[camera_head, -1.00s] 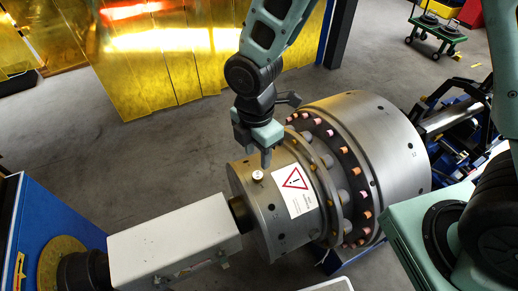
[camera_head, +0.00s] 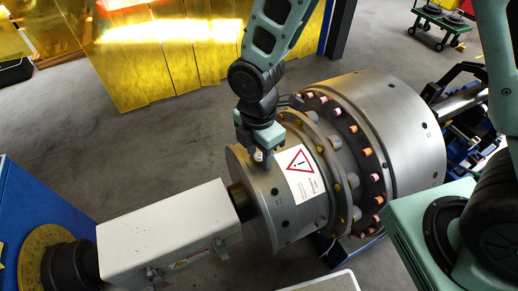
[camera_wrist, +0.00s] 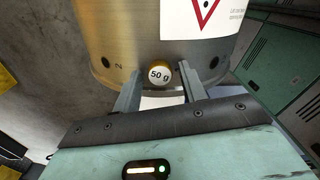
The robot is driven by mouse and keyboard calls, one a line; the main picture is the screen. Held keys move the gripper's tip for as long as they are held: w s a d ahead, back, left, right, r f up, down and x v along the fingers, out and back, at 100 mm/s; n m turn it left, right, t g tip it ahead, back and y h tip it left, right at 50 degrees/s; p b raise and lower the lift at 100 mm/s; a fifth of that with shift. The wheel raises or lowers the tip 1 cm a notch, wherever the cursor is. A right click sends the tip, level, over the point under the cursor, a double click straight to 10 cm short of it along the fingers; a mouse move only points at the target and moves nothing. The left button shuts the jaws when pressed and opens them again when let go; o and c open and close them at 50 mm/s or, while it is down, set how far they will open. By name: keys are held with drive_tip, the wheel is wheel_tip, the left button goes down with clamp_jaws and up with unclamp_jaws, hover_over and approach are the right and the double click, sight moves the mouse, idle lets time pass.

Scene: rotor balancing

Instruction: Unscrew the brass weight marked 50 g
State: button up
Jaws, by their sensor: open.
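The brass weight marked 50 g (camera_wrist: 159,75) shows in the wrist view as a small round piece with a pale labelled face and a brass rim. It sits at the steel rotor's (camera_wrist: 150,38) surface. My gripper (camera_wrist: 161,79) is open, with one finger on each side of the weight and visible gaps between. In the head view my gripper (camera_head: 260,156) points down at the top of the rotor's near drum (camera_head: 262,195), and its fingers largely hide the weight.
A warning label (camera_head: 302,175) is on the drum just right of my gripper. A flange with several orange-tipped bolts (camera_head: 367,152) lies further right. A white box-shaped housing (camera_head: 165,235) stands at the left end of the shaft. Yellow screens (camera_head: 170,60) stand behind.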

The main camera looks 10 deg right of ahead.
drive_tip(key=c, duration=0.9)
drive_tip(key=n+p, duration=0.2)
drive_tip(key=n, duration=0.1)
drive_tip(key=shift+r, duration=0.35)
drive_tip(key=n+p, duration=0.3)
drive_tip(key=n, duration=0.3)
drive_tip(key=shift+p, duration=0.4)
drive_tip(key=n+p, duration=0.4)
drive_tip(key=n, duration=0.2)
drive_tip(key=shift+r, duration=0.15)
drive_tip(key=n+p, duration=0.1)
drive_tip(key=n, duration=0.1)
drive_tip(key=shift+f+n, duration=0.2)
drive_tip(key=shift+n, duration=0.2)
drive_tip(key=shift+f+n, duration=0.2)
drive_tip(key=shift+n, duration=0.1)
